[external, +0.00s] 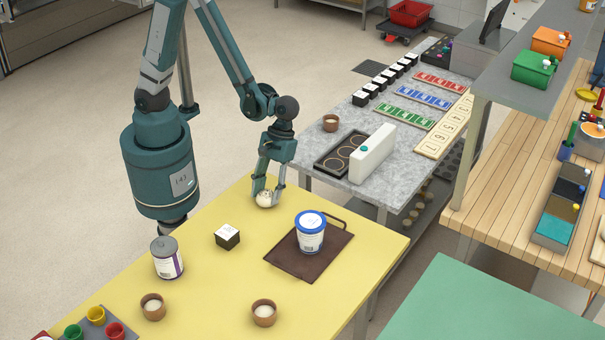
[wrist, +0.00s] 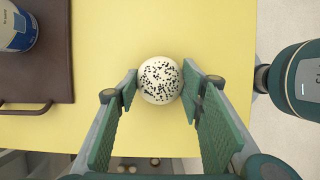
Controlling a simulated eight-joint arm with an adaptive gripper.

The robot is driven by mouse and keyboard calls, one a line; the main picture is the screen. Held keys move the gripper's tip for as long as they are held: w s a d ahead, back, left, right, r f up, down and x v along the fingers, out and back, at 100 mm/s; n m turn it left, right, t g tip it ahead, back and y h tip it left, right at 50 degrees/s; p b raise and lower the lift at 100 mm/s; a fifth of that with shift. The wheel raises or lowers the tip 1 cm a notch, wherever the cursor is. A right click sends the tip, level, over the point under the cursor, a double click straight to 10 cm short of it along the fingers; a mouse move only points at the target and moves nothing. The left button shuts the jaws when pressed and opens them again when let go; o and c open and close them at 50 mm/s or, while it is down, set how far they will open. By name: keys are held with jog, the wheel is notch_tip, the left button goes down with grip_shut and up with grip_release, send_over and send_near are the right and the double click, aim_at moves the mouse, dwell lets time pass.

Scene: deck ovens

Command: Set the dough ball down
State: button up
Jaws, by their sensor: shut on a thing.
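The dough ball (external: 265,199) is round and pale; in the wrist view the ball (wrist: 160,80) shows black specks. My gripper (external: 267,192) is shut on it, with one finger on each side, near the far edge of the yellow table (external: 200,262). The ball is at or very close to the table top; I cannot tell whether it touches.
A dark brown tray (external: 285,263) with a blue-lidded tub (external: 311,232) stands right of the ball. A black-and-white box (external: 227,237), a grey-lidded can (external: 167,258) and two small bowls (external: 153,306) (external: 264,312) are nearer. Bare yellow table lies between them.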

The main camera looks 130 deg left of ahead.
jog(key=shift+f, duration=0.3)
jog(key=o, duration=0.8)
jog(key=shift+r, duration=0.25)
jog(key=shift+p+v, duration=1)
jog(key=shift+v, duration=4.95)
jog(key=shift+r, duration=0.1)
